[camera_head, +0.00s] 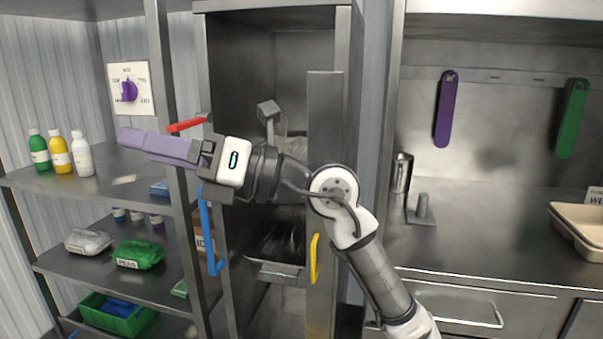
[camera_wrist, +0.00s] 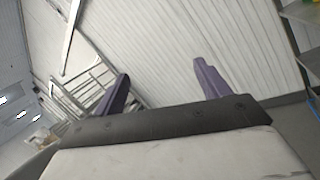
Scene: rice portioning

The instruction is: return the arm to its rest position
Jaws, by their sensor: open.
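My arm crosses the middle of the head view, bent at a white elbow joint, with its end pointing left. My gripper (camera_head: 128,137) has purple fingers and is held in the air in front of the shelf rack's post. In the wrist view my gripper (camera_wrist: 162,78) shows its two purple fingers spread apart, with nothing between them. Beyond the fingers is a white corrugated wall (camera_wrist: 165,40). In the head view the two fingers overlap, so the gap between them is hidden there.
A metal shelf rack (camera_head: 100,188) on the left holds bottles (camera_head: 61,155), bags (camera_head: 138,254) and a green bin (camera_head: 117,314). An open steel cabinet (camera_head: 225,100) stands behind my arm. At right, a counter (camera_head: 470,245) bears a beige tray (camera_head: 575,232); much of its surface is clear.

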